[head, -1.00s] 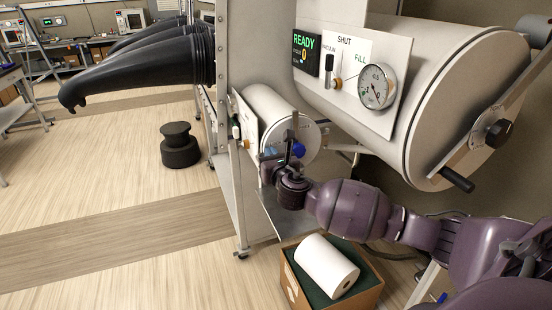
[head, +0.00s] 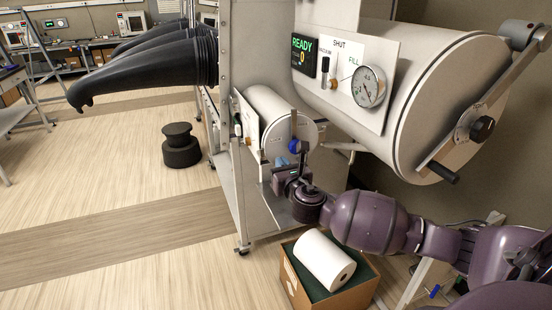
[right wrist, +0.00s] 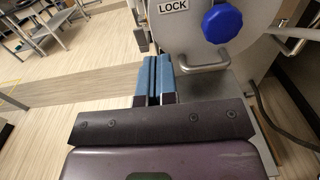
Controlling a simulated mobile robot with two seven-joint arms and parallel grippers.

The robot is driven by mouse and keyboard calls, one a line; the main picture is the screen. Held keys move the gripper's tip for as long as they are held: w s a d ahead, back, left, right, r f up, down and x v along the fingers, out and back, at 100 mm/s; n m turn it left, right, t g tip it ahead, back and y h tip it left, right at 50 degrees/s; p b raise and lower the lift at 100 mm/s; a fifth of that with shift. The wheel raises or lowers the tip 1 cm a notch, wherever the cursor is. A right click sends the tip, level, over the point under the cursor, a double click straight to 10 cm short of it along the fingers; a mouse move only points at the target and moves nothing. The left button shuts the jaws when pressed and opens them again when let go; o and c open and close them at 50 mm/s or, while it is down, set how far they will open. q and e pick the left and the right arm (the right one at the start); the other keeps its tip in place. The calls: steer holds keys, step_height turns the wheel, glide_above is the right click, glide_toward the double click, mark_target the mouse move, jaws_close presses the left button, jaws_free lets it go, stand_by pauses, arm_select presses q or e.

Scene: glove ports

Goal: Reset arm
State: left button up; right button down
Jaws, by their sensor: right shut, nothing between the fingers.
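My right gripper (head: 283,166) is in front of the small round chamber (head: 297,131) below the big one. In the right wrist view its blue-padded fingers (right wrist: 153,80) are together with nothing between them. A blue knob (right wrist: 222,24) and a LOCK label show on the small chamber's round door, beyond the fingertips and apart from them. The knob is partly hidden by my gripper in the head view. My left gripper is not in view.
The large chamber (head: 438,105) carries a READY display (head: 303,54), a gauge (head: 368,86) and a door handle. A box (head: 354,296) holding a white roll (head: 324,260) stands below my right arm. Black gloves (head: 140,72) stick out at left. A black stool (head: 181,147) stands on open floor.

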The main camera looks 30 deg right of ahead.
steer(key=v, duration=0.5)
steer(key=shift+s, duration=0.4)
steer(key=s+a+f+m+g+y, duration=0.1)
steer(key=s+a+f+m+y, duration=0.2)
steer(key=m, duration=0.4)
steer(key=a+f+m+g+y, duration=0.1)
steer(key=a+f+m, duration=0.1)
steer(key=f+m, duration=0.4)
steer(key=s+a+f+m+g+y, duration=0.1)
steer(key=s+a+f+m+y, duration=0.15)
steer(key=m, duration=0.55)
steer(key=s+a+f+m+g+h, duration=0.2)
steer(key=s+f+m, duration=0.9)
steer(key=s+f, duration=0.3)
steer(key=s, duration=0.2)
steer(key=shift+s+a+f+g, duration=0.15)
steer(key=shift+s+a+g, duration=0.25)
